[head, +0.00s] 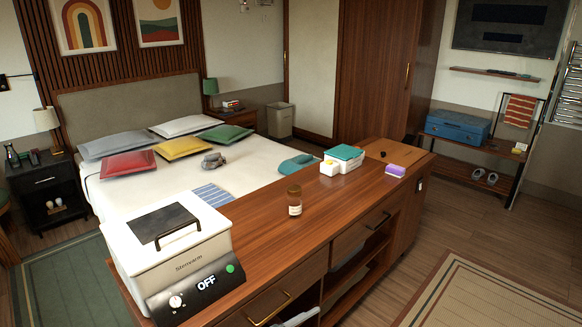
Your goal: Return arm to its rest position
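Neither of my arms nor grippers shows in the head view. The wooden counter (340,216) runs from the lower left to the middle right. A white cooker box (183,262) with a dark lid panel and an "OFF" display stands on its near left end. A brown jar (294,201) with a pale label stands upright near the counter's middle. A white box with a teal top (343,160) sits farther along, with a small yellow item beside it. A purple and yellow block (395,171) lies near the right edge.
A bed (160,191) with several cushions lies behind the counter. A blue case (457,127) rests on a rack at the right. Open wooden floor (450,228) and a rug (490,293) lie to the right of the counter. The counter between cooker and jar is clear.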

